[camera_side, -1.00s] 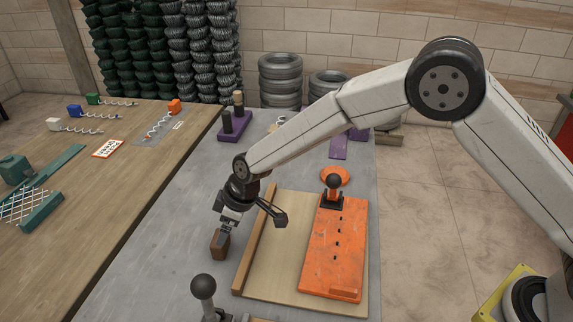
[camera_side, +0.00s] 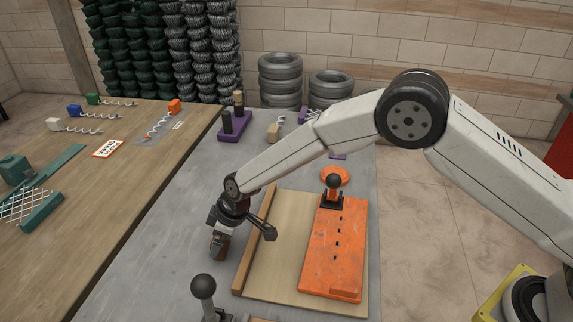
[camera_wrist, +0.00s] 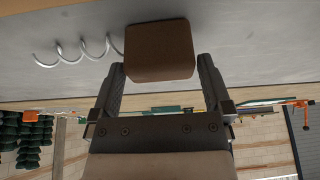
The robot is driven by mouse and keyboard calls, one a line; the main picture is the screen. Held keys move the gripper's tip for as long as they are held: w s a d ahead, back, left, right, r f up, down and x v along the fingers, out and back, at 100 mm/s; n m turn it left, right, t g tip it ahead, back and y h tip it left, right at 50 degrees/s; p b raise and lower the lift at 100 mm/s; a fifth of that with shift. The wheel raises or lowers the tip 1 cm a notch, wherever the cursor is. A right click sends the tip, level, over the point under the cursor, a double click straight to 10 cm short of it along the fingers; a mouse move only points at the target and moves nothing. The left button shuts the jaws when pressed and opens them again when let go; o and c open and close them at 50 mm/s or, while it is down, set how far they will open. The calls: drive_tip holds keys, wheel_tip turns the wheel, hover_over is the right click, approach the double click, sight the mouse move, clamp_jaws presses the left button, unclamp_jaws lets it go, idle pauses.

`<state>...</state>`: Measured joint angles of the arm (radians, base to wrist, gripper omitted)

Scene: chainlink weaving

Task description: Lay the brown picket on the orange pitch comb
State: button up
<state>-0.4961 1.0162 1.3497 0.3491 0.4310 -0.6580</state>
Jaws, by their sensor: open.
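The brown picket shows in the wrist view as a brown block (camera_wrist: 160,50) with a silver wire spiral (camera_wrist: 78,50) running off to the left. My gripper (camera_wrist: 160,78) is open, with one finger on each side of the block's near end. I cannot tell whether either finger touches it. In the side view my gripper (camera_side: 218,247) is low over the grey table and hides most of the block; the spiral is not visible there. The orange pitch comb (camera_side: 330,262) lies flat on a pale board to the right, with a row of small dark pegs or holes.
The pale board (camera_side: 268,278) has a raised wooden rail (camera_side: 254,240) just right of my gripper. A black-knobbed lever (camera_side: 334,184) stands at the comb's far end. Another knob (camera_side: 203,287) stands in front. A purple stand (camera_side: 235,124) is behind.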

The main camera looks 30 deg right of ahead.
idle(0.3)
drive_tip(key=c, duration=1)
drive_tip(key=shift+c, duration=0.2)
drive_tip(key=shift+r, duration=0.1)
drive_tip(key=shift+r, duration=0.7)
drive_tip(key=s+d+r, duration=0.6)
drive_tip(key=s+r, duration=0.5)
drive_tip(key=s, duration=0.1)
drive_tip(key=shift+s+r, duration=0.2)
drive_tip(key=shift+s, duration=0.1)
drive_tip(key=shift+d, duration=0.1)
